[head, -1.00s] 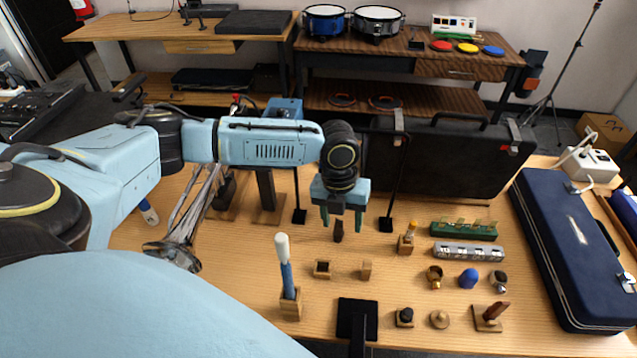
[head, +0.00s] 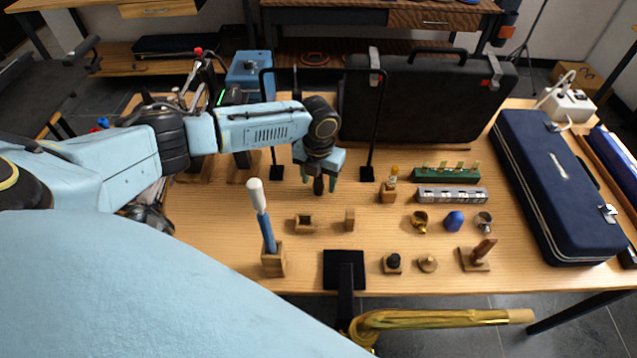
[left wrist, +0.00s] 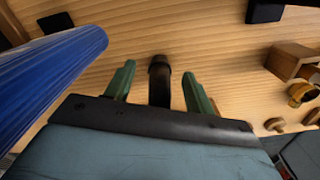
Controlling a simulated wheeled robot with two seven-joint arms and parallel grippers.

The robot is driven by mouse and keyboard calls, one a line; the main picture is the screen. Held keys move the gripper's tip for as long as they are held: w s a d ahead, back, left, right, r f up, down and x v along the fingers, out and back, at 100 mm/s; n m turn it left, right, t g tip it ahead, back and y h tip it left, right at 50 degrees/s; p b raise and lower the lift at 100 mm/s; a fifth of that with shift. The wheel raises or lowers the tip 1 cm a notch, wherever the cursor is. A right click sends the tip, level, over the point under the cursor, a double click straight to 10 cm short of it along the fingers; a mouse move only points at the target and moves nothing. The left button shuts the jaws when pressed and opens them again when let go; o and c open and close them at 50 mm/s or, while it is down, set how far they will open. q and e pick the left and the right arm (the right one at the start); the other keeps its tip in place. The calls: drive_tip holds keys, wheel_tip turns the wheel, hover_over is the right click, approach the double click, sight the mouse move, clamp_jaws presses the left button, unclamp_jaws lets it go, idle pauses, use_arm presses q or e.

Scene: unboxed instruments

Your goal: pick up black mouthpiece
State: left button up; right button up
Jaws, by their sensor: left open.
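The black mouthpiece (head: 318,186) is a small dark upright piece on the wooden table, below my left gripper (head: 320,176). The gripper partly hides it in the head view. In the left wrist view, the mouthpiece (left wrist: 159,85) shows between the two green fingers of the left gripper (left wrist: 157,74), with a visible gap on each side. The left gripper is open and points down at it. Whether the fingers reach fully around it is hard to tell. My right gripper is not in view.
A blue-and-white stick stands in a wooden block (head: 273,262) at front left; its blue shaft (left wrist: 50,80) crosses the left wrist view. A black stand frame (head: 378,130) rises behind the gripper. Small wooden holders (head: 304,223) lie in front. A navy case (head: 555,190) is at right.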

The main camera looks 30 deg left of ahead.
use_arm(q)
clamp_jaws()
idle(0.4)
